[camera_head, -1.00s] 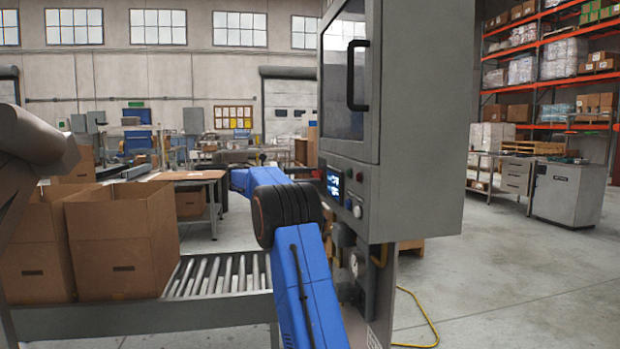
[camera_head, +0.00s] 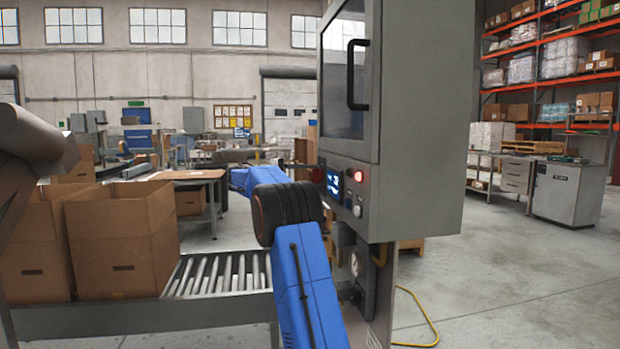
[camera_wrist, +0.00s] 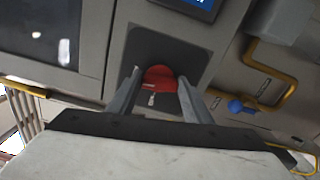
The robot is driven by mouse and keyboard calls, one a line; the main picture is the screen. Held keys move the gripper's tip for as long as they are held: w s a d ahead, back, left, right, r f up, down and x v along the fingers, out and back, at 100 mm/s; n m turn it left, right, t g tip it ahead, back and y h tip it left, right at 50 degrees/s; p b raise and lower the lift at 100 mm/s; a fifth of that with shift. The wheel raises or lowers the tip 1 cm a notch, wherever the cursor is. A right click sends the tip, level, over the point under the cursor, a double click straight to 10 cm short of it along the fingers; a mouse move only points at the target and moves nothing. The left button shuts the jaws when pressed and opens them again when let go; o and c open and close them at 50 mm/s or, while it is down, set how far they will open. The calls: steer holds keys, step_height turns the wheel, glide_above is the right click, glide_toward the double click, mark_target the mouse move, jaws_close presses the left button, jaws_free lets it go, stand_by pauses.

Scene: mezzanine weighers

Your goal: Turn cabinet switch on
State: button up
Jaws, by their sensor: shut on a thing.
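The grey cabinet (camera_head: 415,120) stands right of centre in the head view, with a dark window, a black handle and a small lit display (camera_head: 333,182). A round red lamp (camera_head: 358,176) on its panel glows. In the wrist view, the red switch knob (camera_wrist: 160,73) sits on a dark square plate (camera_wrist: 190,58). My gripper (camera_wrist: 159,82) is shut on the knob, one finger on each side. In the head view, my blue arm reaches up toward the cabinet; my fingertips and the knob are hidden there.
A roller conveyor (camera_head: 220,275) with open cardboard boxes (camera_head: 125,240) stands at left. Yellow pipes (camera_wrist: 285,95) and a blue fitting (camera_wrist: 236,105) are close right of the gripper in the wrist view. A yellow cable (camera_head: 425,315) lies on the otherwise open floor at right.

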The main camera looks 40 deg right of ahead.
steer(key=shift+f+m, duration=0.1)
steer(key=shift+m, duration=0.7)
steer(key=o, duration=1.1)
steer(key=shift+c, duration=0.2)
steer(key=shift+a, duration=0.1)
steer(key=v, duration=1.7)
steer(key=shift+w, duration=0.2)
steer(key=shift+a, duration=0.1)
